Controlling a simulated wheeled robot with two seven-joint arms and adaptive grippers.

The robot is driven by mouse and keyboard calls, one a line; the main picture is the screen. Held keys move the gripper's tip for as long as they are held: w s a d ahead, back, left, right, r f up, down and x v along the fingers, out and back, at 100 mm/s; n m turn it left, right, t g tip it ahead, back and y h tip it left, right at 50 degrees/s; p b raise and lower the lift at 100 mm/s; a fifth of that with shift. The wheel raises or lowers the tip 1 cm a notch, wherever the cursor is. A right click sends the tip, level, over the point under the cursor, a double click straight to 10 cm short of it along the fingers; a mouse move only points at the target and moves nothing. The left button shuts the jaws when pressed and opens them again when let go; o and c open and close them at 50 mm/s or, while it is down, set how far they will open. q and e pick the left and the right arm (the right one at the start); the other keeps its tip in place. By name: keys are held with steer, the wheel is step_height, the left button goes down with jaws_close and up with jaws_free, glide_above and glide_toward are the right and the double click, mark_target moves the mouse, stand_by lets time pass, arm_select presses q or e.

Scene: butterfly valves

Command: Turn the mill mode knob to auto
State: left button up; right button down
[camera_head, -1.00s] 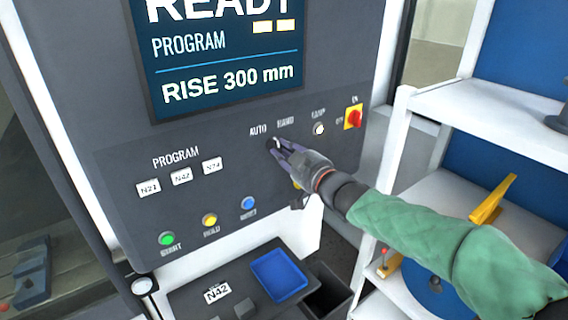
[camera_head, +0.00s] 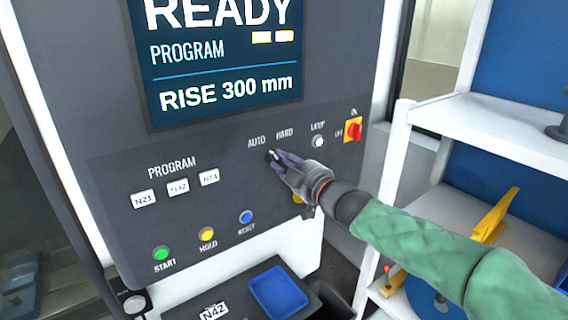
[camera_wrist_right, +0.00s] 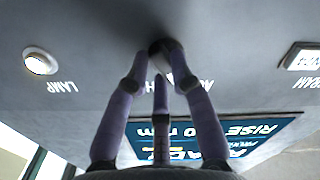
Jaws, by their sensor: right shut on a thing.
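The mill mode knob (camera_head: 269,156) is a small dark knob on the grey control panel, below the labels AUTO (camera_head: 257,142) and HAND (camera_head: 285,134). My right gripper (camera_head: 277,157) reaches it from the right and is shut on it. In the right wrist view the purple fingers (camera_wrist_right: 160,60) close around the dark knob (camera_wrist_right: 158,47), and the labels appear upside down. The fingers cover much of the knob, and I cannot tell clearly where its pointer is. My left gripper is not in view.
A white lamp button (camera_head: 319,142) and a red rotary switch on yellow (camera_head: 353,129) sit right of the knob. Program buttons (camera_head: 178,187) and green, yellow and blue buttons (camera_head: 207,234) are at left. A screen (camera_head: 220,60) reads READY. A white shelf (camera_head: 480,120) stands right.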

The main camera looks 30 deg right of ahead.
steer(key=c, duration=1.1)
jaws_free()
steer(key=shift+o, duration=0.2)
steer(key=shift+s, duration=0.1)
steer(key=s, duration=1.1)
steer(key=shift+s+d, duration=0.4)
steer(key=shift+d, duration=0.05)
